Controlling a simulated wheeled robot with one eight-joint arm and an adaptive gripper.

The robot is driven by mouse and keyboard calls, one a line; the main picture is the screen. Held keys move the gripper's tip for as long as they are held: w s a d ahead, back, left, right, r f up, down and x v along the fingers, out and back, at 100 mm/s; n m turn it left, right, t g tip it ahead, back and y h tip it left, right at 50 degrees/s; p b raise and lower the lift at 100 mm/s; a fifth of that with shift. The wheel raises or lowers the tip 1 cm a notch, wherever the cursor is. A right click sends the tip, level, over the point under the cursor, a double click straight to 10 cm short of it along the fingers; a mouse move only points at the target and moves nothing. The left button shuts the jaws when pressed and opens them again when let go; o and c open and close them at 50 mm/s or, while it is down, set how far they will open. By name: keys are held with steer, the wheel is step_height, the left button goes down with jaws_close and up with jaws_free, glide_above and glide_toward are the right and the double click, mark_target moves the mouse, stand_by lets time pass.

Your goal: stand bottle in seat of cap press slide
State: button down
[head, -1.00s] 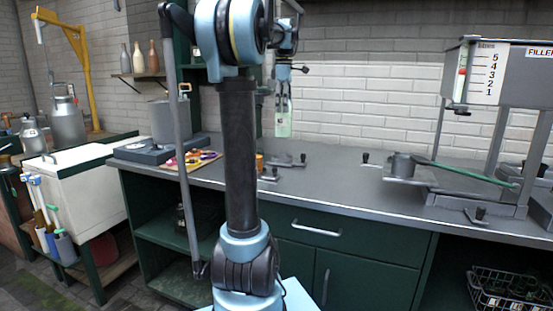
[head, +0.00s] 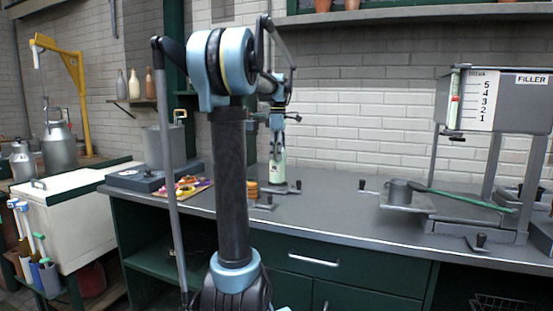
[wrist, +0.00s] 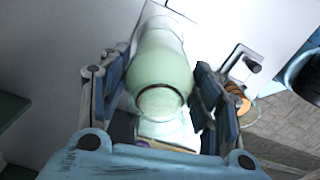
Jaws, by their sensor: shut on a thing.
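A pale green bottle (head: 277,173) stands upright in my gripper (head: 277,153), low over the counter in the head view. In the wrist view the bottle (wrist: 160,68) lies between the two fingers, with its open mouth toward the camera. The fingers are shut on it. A low metal fixture with a dark knob (head: 298,185) is beside the bottle's base; I take it as the cap press slide. It seems to show as a pale plate (wrist: 243,66) right of the bottle in the wrist view. The seat is hidden, and I cannot tell whether the base touches anything.
An orange stack (head: 252,189) stands just left of the bottle. A colourful board (head: 186,188) lies further left. The counter between (head: 335,190) is mostly clear.

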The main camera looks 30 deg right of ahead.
steer(key=shift+f, duration=0.9)
steer(key=c, duration=0.5)
jaws_free()
step_height(320, 180, up, 12)
steer(key=shift+r, duration=0.1)
